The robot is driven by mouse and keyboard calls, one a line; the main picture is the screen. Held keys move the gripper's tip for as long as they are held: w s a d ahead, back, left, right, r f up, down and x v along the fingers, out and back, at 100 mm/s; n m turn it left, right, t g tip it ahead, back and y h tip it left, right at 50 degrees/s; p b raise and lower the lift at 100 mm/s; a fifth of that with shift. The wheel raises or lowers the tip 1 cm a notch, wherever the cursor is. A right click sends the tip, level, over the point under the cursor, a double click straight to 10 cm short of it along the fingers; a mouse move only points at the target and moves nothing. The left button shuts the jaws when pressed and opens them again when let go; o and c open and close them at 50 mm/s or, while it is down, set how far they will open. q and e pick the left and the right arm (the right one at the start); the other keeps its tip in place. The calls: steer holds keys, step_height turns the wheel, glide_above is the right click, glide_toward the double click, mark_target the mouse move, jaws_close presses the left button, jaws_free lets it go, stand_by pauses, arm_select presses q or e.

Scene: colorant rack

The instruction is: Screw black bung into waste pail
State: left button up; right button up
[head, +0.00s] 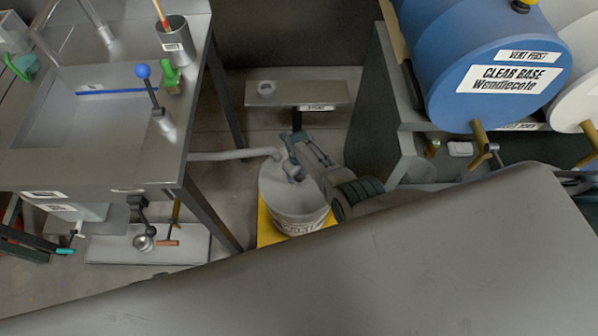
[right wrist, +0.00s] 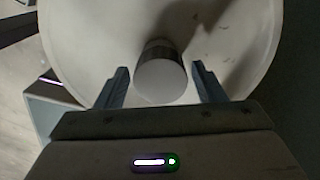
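The white waste pail (head: 290,210) stands on the floor; its round pale top also fills much of the right wrist view (right wrist: 90,45). My right gripper (head: 291,168) is above the pail, pointing down at it. In the right wrist view my right gripper (right wrist: 163,88) is open, with a short pale-ended cylinder (right wrist: 160,82) between its fingers and a gap on each side. I cannot tell whether this cylinder belongs to the pail. No black bung can be made out in either view. My left gripper is not in view.
A grey pipe (head: 232,155) runs from the steel sink bench (head: 120,165) toward the pail top. A yellow mat (head: 264,230) lies under the pail. A labelled shelf (head: 325,92) with a small ring stands behind. A blue drum (head: 475,35) sits on a rack at right.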

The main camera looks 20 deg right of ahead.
steer(key=n, duration=0.8)
stand_by(0.6)
